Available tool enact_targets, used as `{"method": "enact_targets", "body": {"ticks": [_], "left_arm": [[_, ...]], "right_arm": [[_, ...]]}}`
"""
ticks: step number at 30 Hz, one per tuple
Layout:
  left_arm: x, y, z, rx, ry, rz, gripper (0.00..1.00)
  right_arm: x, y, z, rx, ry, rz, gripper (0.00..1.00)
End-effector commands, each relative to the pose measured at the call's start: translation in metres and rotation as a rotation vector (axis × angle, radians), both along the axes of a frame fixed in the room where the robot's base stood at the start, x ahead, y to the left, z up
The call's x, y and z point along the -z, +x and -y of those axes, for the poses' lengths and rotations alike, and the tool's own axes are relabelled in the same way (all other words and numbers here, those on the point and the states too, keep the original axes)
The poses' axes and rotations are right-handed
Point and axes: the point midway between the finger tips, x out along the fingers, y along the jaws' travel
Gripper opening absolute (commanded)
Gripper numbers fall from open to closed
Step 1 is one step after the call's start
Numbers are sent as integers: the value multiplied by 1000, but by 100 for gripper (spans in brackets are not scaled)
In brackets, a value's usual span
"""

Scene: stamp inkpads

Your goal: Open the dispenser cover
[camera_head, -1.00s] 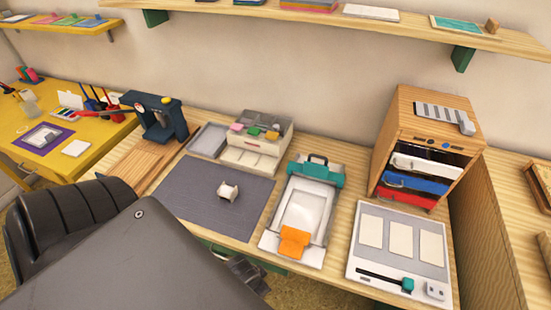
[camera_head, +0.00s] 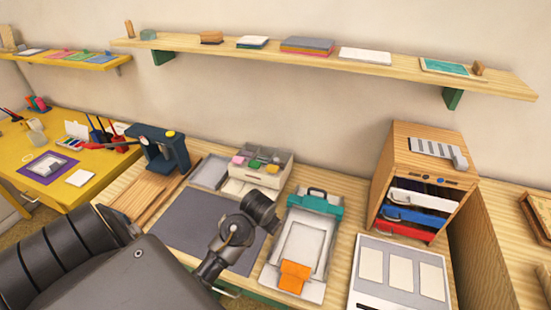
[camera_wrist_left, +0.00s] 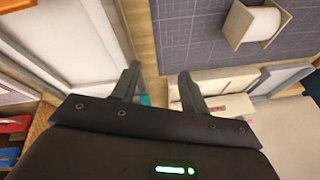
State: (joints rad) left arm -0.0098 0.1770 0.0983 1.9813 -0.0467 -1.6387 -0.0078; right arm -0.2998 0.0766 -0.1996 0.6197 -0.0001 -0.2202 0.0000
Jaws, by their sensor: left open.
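My left gripper (camera_head: 261,208) is above the right edge of the grey mat (camera_head: 190,222), beside the teal-handled tray device (camera_head: 303,235). In the left wrist view its two dark fingers (camera_wrist_left: 160,74) are apart with nothing between them. A small beige holder with a white roll (camera_wrist_left: 255,22) lies on the mat in that view, apart from the fingers; my arm hides it in the head view. The white drawer box (camera_head: 256,172) with coloured pads on top stands behind the mat. I cannot tell which piece is the dispenser cover. My right gripper is out of view.
An orange piece (camera_head: 294,277) sits at the tray device's front. A wooden cabinet (camera_head: 400,150) with coloured drawers and a white-framed board (camera_head: 357,300) stand to the right. A dark blue press (camera_head: 160,150) stands at the left. A shelf (camera_head: 320,65) runs above.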

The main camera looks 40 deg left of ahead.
Motion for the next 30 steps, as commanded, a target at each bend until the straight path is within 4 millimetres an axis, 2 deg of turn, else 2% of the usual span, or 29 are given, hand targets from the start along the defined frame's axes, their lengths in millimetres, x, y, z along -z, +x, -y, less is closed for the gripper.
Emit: {"method": "enact_targets", "body": {"ticks": [1, 3, 6, 9, 12, 16, 21, 26, 30], "left_arm": [[-14, 31, -20, -37, 3, 18, 44], [-34, 70, -48, -96, -7, 31, 44], [-69, 119, -82, -172, -43, 50, 44], [-101, 153, -106, -225, -92, 65, 44], [-127, 175, -121, -257, -136, 77, 44], [-147, 191, -130, -277, -174, 86, 44], [-154, 195, -133, -284, -188, 88, 44], [-148, 198, -134, -283, -188, 86, 44], [-130, 204, -136, -283, -187, 83, 44]], "right_arm": [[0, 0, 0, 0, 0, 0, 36], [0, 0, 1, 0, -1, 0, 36], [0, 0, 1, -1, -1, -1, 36], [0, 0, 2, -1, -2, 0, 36], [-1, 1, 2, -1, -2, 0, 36], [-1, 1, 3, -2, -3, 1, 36], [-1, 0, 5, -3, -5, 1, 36], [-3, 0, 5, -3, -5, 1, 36], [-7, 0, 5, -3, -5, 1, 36]]}}
